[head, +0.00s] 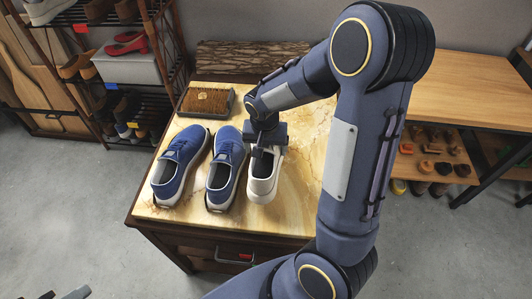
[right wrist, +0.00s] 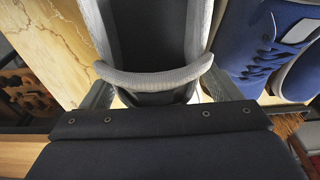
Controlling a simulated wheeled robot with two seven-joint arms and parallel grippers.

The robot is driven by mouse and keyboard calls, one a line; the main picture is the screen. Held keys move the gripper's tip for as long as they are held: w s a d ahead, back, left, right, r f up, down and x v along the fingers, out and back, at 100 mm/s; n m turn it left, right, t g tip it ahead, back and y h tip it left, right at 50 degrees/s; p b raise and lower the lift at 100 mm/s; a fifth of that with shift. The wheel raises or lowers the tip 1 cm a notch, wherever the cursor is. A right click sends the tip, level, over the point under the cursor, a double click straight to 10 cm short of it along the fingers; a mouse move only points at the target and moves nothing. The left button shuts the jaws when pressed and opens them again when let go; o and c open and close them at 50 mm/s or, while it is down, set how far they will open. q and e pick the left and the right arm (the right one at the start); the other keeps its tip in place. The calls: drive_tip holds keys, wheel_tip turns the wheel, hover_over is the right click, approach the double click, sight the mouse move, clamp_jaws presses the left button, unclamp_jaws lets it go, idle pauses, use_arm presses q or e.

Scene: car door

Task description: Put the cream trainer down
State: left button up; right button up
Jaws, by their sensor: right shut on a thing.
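In the right wrist view, the trainer's padded grey collar (right wrist: 155,75) lies between the two fingers (right wrist: 157,95). I cannot tell whether the sole touches the top. Small grey and black parts at the bottom left edge of the head view may be my left gripper (head: 66,294), mostly cut off.
Two blue trainers (head: 180,165) (head: 227,170) stand left of the cream trainer, the nearer one close beside it. A brown brush-like block (head: 206,101) lies at the back left of the top. A shoe rack (head: 130,70) stands left, a wooden bench (head: 475,85) right.

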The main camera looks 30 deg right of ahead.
sight(266, 154)
drive_tip(key=shift+w+d+f, duration=0.15)
drive_tip(key=shift+f, duration=0.1)
drive_tip(key=shift+w+d+f, duration=0.1)
drive_tip(key=shift+w+f, duration=0.05)
drive_tip(key=shift+f, duration=0.8)
drive_tip(key=shift+w+d+f, duration=0.1)
drive_tip(key=shift+f, duration=0.8)
drive_tip(key=shift+f+b, duration=0.2)
drive_tip(key=shift+b, duration=0.15)
drive_tip(key=o, duration=1.1)
drive_tip(key=shift+o, duration=0.2)
drive_tip(key=shift+r, duration=0.15)
